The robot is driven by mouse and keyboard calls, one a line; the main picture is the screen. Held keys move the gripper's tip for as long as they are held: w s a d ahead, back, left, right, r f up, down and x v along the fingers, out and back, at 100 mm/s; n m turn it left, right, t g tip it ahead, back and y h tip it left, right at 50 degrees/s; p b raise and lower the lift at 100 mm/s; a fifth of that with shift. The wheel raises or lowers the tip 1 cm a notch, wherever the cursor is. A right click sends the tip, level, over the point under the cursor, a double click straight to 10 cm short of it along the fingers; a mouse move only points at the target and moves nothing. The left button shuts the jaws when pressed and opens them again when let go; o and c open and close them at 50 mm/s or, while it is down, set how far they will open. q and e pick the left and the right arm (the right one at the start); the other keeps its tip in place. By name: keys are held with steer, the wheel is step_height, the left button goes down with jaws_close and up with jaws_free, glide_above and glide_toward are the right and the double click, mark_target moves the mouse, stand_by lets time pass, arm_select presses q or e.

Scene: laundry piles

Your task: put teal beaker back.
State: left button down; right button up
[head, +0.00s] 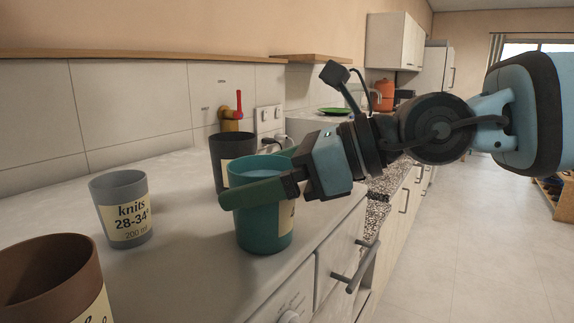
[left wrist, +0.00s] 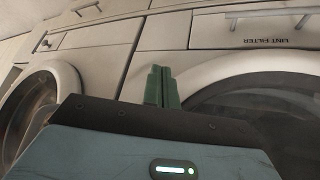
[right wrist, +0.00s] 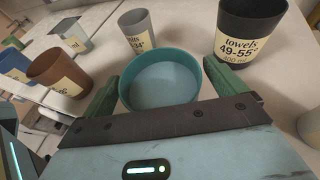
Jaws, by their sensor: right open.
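The teal beaker (head: 264,225) stands upright on the pale counter near its front edge. It has a cream label and a pale blue surface inside that looks like liquid. My right gripper (head: 252,178) is open, with one green finger on each side of the beaker near the rim. In the right wrist view, the beaker (right wrist: 160,82) sits between the two spread fingers; whether they touch it I cannot tell. My left gripper (left wrist: 162,76) shows only in its own wrist view, with its green fingers together and nothing visible between them, in front of white washing machines.
A grey knits beaker (head: 120,212) stands to the left and a brown beaker (head: 45,275) at the front left. A black towels beaker (right wrist: 252,35) stands close behind the teal one. A red-handled tap (head: 236,108) is on the wall. Bare counter lies between the grey and teal beakers.

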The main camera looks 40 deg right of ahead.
steer(key=shift+s+r, duration=0.1)
steer(key=shift+r, duration=0.25)
steer(key=v, duration=1.1)
steer(key=shift+s+d+p, duration=0.25)
steer(key=shift+p, duration=0.05)
